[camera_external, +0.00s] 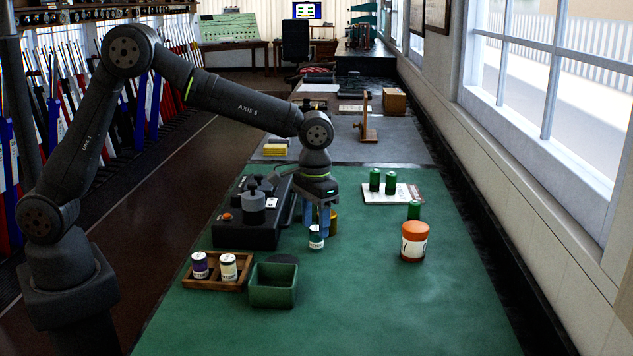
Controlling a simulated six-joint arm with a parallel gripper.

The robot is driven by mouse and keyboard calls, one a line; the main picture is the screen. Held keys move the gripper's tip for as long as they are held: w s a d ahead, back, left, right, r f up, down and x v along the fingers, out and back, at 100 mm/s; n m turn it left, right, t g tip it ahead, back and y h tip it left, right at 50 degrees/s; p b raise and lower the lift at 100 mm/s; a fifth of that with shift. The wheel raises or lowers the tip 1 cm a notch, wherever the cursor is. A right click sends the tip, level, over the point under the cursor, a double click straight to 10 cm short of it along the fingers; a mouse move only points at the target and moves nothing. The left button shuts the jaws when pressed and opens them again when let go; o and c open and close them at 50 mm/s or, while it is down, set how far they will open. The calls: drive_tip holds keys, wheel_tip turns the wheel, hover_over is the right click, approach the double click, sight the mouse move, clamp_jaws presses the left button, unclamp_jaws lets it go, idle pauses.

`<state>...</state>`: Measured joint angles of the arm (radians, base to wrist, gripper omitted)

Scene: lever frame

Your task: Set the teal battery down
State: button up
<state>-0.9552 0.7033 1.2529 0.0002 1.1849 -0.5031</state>
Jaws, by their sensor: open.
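The teal battery (316,243), a small cylinder with a white label, stands upright on the green table mat (350,300). My gripper (317,229) points down over it with its blue fingers apart. The fingertips are around or just above the battery's top. The exact gap between fingers and battery is too small to tell. The fingers partly hide the battery's upper part.
A wooden tray (214,284) holds two other batteries to the left. A green bin (272,296) stands beside it. A black device (245,235) is behind. An orange-and-white jar (414,243) and green cylinders (375,180) stand to the right. The front mat is clear.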

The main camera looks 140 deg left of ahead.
sight(315, 228)
drive_tip(key=shift+o, duration=0.4)
wheel_tip(315, 228, up, 10)
drive_tip(key=shift+f, duration=0.1)
